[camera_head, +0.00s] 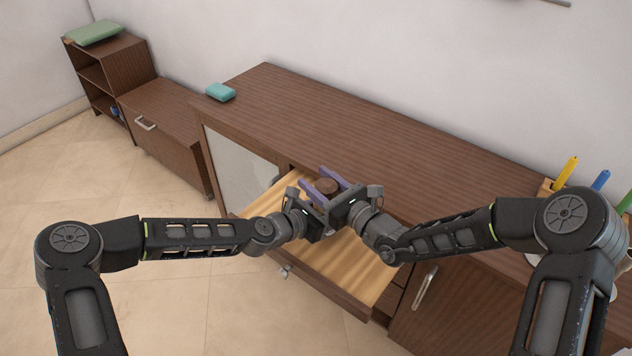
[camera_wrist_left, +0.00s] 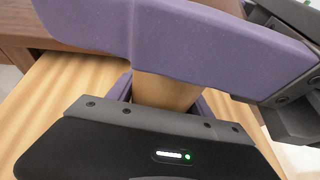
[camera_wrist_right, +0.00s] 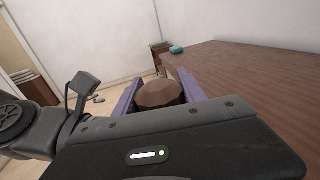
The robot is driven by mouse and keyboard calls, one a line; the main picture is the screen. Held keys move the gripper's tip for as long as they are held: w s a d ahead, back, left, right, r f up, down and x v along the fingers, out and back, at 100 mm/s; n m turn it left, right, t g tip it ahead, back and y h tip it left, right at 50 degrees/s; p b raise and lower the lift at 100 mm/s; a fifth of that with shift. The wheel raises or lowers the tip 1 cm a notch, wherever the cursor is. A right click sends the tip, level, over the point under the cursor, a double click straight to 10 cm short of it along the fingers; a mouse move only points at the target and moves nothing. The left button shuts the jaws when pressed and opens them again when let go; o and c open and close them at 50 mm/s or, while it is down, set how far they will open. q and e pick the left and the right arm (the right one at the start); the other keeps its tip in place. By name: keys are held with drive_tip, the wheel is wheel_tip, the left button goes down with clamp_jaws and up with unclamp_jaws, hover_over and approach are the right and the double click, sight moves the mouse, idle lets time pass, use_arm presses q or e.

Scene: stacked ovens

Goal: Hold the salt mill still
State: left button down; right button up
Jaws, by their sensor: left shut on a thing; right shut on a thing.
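The salt mill shows its dark brown round top (camera_head: 327,185) in the head view, between the purple fingers over the open drawer. The right wrist view shows its faceted brown top (camera_wrist_right: 160,93) between my right fingers. The left wrist view shows its tan body (camera_wrist_left: 168,92), partly hidden by a large purple finger in front. My right gripper (camera_head: 322,181) is shut on the mill near its top. My left gripper (camera_wrist_left: 165,95) is shut on the mill's body, lower down; in the head view its fingers are mostly hidden. I cannot tell whether the mill's base touches anything.
The open drawer (camera_head: 362,262) with a pale wooden bottom lies below both grippers. The brown cabinet top (camera_head: 390,140) is mostly bare, with a teal object (camera_head: 220,92) at its left end. Pens (camera_head: 566,172) stand at the right. A low cabinet (camera_head: 165,122) stands at left.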

drive_tip(key=shift+w+r+m+t+h, duration=0.1)
drive_tip(key=shift+r+m+t+h, duration=0.05)
drive_tip(key=shift+m+t+h, duration=0.85)
drive_tip(key=shift+d, duration=0.1)
drive_tip(key=o, duration=1.4)
drive_tip(key=shift+c, duration=0.2)
drive_tip(key=shift+d, duration=0.1)
drive_tip(key=v, duration=1.2)
